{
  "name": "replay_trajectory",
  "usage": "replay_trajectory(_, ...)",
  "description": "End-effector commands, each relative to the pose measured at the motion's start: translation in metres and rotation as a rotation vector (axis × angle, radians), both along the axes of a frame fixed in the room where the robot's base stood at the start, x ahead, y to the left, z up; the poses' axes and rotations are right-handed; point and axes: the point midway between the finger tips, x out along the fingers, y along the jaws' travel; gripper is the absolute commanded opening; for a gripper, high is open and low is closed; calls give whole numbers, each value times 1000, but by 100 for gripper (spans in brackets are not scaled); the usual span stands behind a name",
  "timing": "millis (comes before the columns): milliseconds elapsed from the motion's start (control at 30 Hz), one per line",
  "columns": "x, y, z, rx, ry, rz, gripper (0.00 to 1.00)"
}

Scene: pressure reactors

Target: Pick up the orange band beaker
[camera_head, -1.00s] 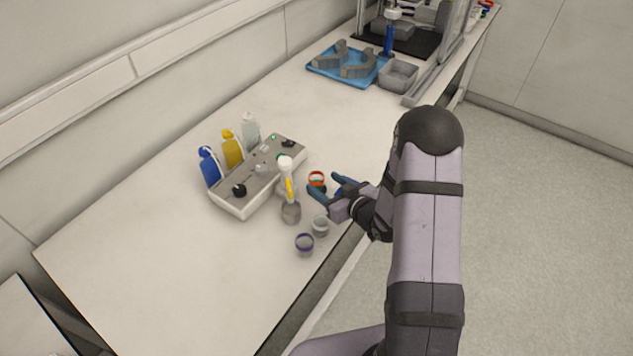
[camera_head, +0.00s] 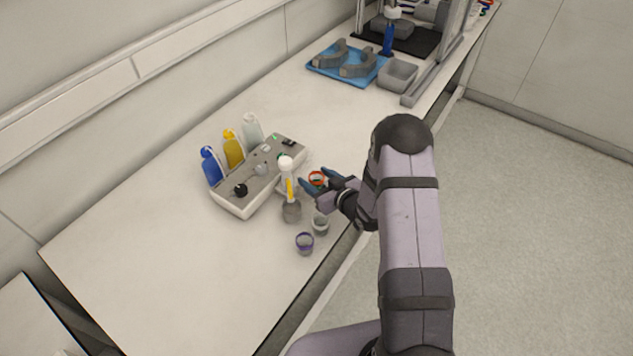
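The orange band beaker (camera_head: 317,178) is a small cup with an orange rim, standing on the bench to the right of the grey control box. My gripper (camera_head: 318,182) reaches in from the right, low over the bench. Its two blue fingers are spread apart, one on the far side of the beaker and one on the near side. The beaker's lower part is hidden by the fingers. I cannot tell whether either finger touches it.
A purple band beaker (camera_head: 304,243) and a grey-rimmed beaker (camera_head: 320,223) stand nearer the front edge. A white stirrer-like device (camera_head: 290,190) stands close left of my gripper. A blue tray (camera_head: 325,66) lies farther back.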

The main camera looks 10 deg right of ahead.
Motion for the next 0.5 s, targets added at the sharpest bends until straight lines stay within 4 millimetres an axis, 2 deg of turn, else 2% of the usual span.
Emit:
replay_trajectory(33,0,0,0,0,0,0,41)
replay_trajectory(167,0,0,0,0,0,0,11)
replay_trajectory(500,0,0,1,0,-1,0,11)
